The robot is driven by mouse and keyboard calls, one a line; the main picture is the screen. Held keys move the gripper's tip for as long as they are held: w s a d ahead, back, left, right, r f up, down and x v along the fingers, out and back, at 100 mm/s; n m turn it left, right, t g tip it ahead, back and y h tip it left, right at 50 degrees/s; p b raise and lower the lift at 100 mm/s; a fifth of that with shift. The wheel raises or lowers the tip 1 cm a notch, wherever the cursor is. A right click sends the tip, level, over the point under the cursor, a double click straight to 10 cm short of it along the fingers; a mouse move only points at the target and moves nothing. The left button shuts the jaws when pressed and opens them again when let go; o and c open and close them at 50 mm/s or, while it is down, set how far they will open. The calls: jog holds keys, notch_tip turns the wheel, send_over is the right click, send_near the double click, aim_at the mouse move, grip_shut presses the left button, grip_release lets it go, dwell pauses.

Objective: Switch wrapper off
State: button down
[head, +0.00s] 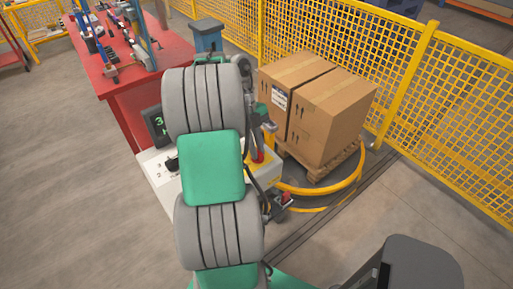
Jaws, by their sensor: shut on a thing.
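The wrapper's white control cabinet (154,179) stands in the middle, behind my grey and green arm. A dark display (157,124) with green digits and a black knob (172,164) show at its left. A small red switch handle (258,157) shows on the cabinet's yellow right part. My gripper (262,148) reaches down past the right of my arm and is shut on the red handle. Its fingertips are small and partly hidden, and the handle's exact angle cannot be told. Much of the cabinet is hidden by my arm.
Large cardboard boxes (325,112) stand on a wooden pallet (318,168) inside a yellow ring (335,196), right of the cabinet. A yellow mesh fence (455,125) runs behind. A red workbench (130,90) with tools is at the upper left. The floor at left is clear.

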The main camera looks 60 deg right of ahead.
dwell(0.7)
jog(key=n, duration=0.2)
jog(key=n+h+b, duration=0.1)
jog(key=n, duration=0.1)
jog(key=shift+a+f+n+g+h, duration=0.1)
jog(key=shift+a+n+g+h, duration=0.05)
jog(key=shift+n+g+h, duration=0.15)
jog(key=n+h+b, duration=0.1)
jog(key=n+b, duration=0.1)
jog(key=n, duration=0.2)
jog(key=shift+a+n+h+b, duration=0.1)
jog(key=shift+n+h+b, duration=0.2)
jog(key=shift+h, duration=0.1)
jog(key=n+b, duration=0.1)
jog(key=n, duration=0.1)
jog(key=n+t+h+b, duration=0.1)
jog(key=n, duration=0.1)
jog(key=shift+a+f+h+b, duration=0.1)
jog(key=shift+h+b, duration=0.2)
jog(key=shift+s+a+n+t+h+b, duration=0.1)
jog(key=shift+n+t+h+b, duration=0.3)
jog(key=shift+n, duration=0.8)
jog(key=shift+s+n+t+h+b, duration=0.1)
jog(key=shift+n+t+b, duration=0.3)
jog(key=shift+n+b, duration=0.6)
jog(key=shift+n, duration=0.3)
jog(key=c, duration=1.4)
grip_release()
jog(key=shift+c, duration=0.2)
jog(key=shift+r, duration=0.2)
